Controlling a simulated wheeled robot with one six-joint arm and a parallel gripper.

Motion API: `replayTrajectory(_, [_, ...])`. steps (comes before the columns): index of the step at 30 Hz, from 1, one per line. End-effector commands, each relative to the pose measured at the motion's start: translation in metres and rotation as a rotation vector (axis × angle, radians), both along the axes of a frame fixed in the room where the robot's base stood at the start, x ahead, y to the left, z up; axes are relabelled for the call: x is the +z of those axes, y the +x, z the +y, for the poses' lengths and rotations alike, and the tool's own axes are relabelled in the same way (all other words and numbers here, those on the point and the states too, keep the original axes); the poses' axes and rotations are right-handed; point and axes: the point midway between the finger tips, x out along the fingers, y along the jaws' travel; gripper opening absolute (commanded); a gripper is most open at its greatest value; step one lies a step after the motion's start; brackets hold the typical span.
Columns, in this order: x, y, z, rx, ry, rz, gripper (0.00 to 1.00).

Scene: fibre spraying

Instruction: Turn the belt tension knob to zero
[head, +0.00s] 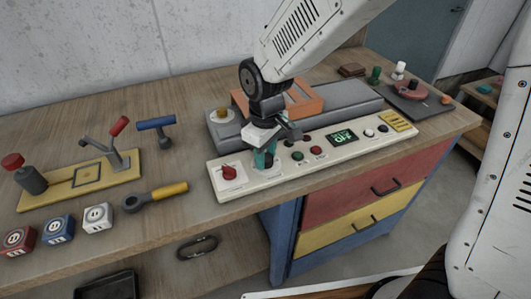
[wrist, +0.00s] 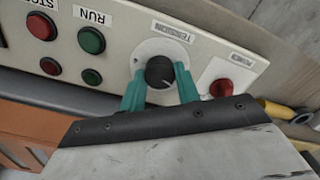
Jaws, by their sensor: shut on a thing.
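The black tension knob (wrist: 160,71) sits on a round white dial labelled TENSION on the cream control panel (wrist: 115,50). My gripper (wrist: 160,80) points down at the panel, its teal fingers on either side of the knob and shut on it. In the head view my gripper (head: 265,160) stands over the panel's left part (head: 235,187) and largely hides the knob. The knob's exact setting is too small to read.
A red power knob (head: 229,172) is close beside my gripper. Red and green buttons and a display reading OFF (head: 342,137) lie to the right. The grey conveyor (head: 340,100) with an orange frame (head: 302,101) is behind. A yellow-handled tool (head: 168,191) lies left.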

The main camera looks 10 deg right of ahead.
Motion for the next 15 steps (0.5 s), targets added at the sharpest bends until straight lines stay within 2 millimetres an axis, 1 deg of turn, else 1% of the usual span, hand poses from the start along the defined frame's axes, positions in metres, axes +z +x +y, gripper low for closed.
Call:
replayTrajectory(6, [0.0006, 0.0002, 0.0002, 0.165, 0.0, -0.001, 0.09])
replayTrajectory(15, [0.0007, 0.0001, 0.0003, 0.307, 0.001, -0.002, 0.09])
